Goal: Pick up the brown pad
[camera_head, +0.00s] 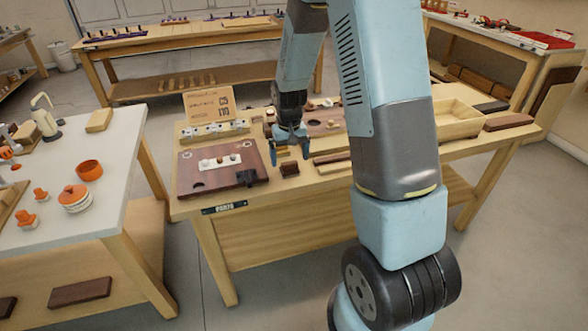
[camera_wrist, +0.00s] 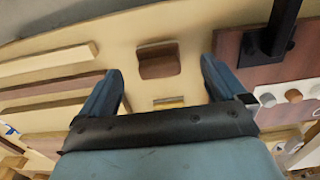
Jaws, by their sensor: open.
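The brown pad (camera_head: 290,169) is a small dark reddish-brown block lying on the wooden bench, just right of a dark board. In the wrist view the brown pad (camera_wrist: 158,64) lies on the pale bench top, ahead of my fingers and roughly centred between them. My gripper (camera_head: 290,156) points down just above and behind the pad in the head view. In the wrist view my gripper (camera_wrist: 161,76) has its two blue fingers wide apart with nothing between them. The pad looks free of both fingers.
A wooden tray (camera_head: 460,122) stands farther right. A white-topped table (camera_head: 110,150) stands at left.

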